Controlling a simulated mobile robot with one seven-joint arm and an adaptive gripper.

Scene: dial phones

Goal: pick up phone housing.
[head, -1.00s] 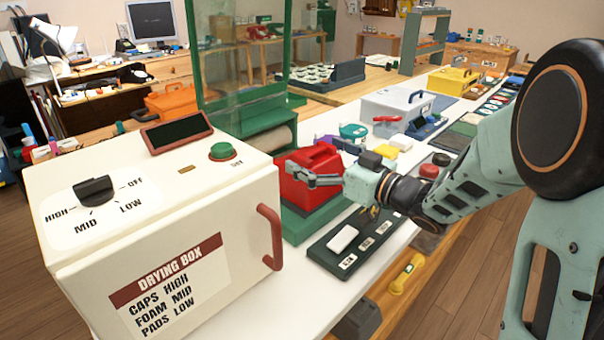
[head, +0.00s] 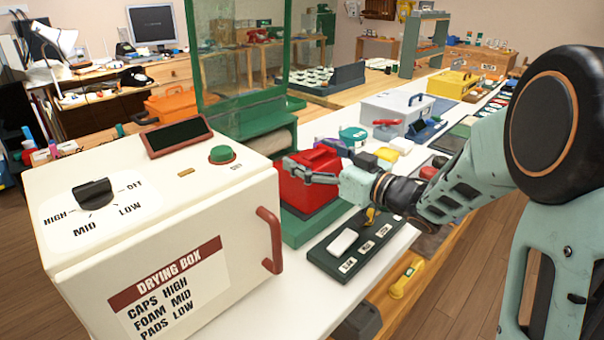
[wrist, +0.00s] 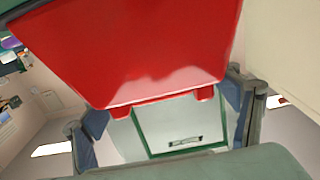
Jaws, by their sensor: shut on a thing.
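The phone housing (head: 314,192) is glossy red and sits over a green base on the white bench, just right of the drying box. My gripper (head: 307,172) reaches in from the right, with its fingers at the housing's upper part. In the wrist view the red housing (wrist: 150,50) fills the upper middle, and my gripper (wrist: 168,108) has one finger on each side of its lower edge, shut on it. Whether the housing's underside touches the green base cannot be told; my arm and the fingers hide part of it.
The cream drying box (head: 100,240) with a red handle (head: 270,240) stands close on the left. A dark green labelled tray (head: 350,262) with a white block (head: 342,242) lies in front to the right. A grey toolbox (head: 395,112) and small coloured items stand behind.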

